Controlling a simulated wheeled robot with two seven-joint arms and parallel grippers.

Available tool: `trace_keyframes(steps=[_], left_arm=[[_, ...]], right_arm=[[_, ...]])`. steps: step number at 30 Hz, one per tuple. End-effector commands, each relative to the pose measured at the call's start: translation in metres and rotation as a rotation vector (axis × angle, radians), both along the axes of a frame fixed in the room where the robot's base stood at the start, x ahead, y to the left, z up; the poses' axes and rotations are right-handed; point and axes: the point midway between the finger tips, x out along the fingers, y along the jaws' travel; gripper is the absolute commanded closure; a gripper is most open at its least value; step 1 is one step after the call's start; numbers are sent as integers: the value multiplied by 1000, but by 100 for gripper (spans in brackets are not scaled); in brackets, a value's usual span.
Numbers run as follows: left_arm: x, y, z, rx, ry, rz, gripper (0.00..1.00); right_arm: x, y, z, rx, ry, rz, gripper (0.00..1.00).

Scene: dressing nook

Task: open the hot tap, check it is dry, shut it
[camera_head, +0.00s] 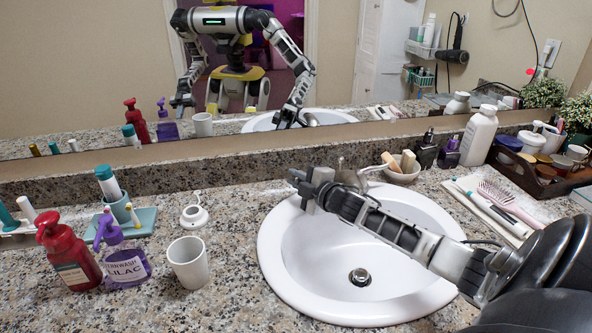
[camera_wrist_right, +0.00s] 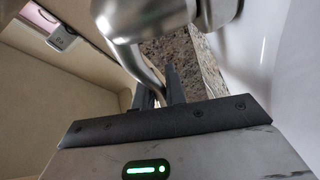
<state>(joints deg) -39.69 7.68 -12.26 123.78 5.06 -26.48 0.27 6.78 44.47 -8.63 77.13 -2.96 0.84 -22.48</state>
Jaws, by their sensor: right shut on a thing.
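A white oval sink (camera_head: 290,272) with a metal drain is set in the speckled counter. The metal tap (camera_head: 350,178) stands at its back edge, partly behind my right arm. My right gripper (camera_head: 303,183) is at the tap's left side, over the sink's back left rim. In the right wrist view, the curved metal tap handle (camera_wrist_right: 148,68) runs down between the dark fingers (camera_wrist_right: 158,98), and they are shut on it. I see no running water; the area under the spout is partly hidden. My left gripper shows only as a small mirror reflection.
A white cup (camera_head: 189,263), a purple soap bottle (camera_head: 124,262) and a red pump bottle (camera_head: 70,258) stand left of the sink. A brush (camera_head: 507,202) and a crowded tray (camera_head: 520,175) are at the right. The mirror spans the back.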

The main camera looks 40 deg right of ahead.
Motion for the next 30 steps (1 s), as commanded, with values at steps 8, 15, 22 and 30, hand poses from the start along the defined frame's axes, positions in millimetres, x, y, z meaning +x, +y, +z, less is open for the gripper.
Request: trace_keyframes(steps=[8, 15, 22, 30], left_arm=[[4, 1, 0, 6, -5, -2, 100], [4, 1, 0, 7, -4, -2, 100], [3, 1, 1, 6, -4, -3, 100], [0, 1, -8, 9, 2, -5, 100]], right_arm=[[-2, 2, -1, 9, 0, 27, 100], [-2, 2, -1, 8, 0, 26, 66], [-2, 1, -1, 5, -1, 25, 66], [4, 1, -2, 8, -6, -34, 66]])
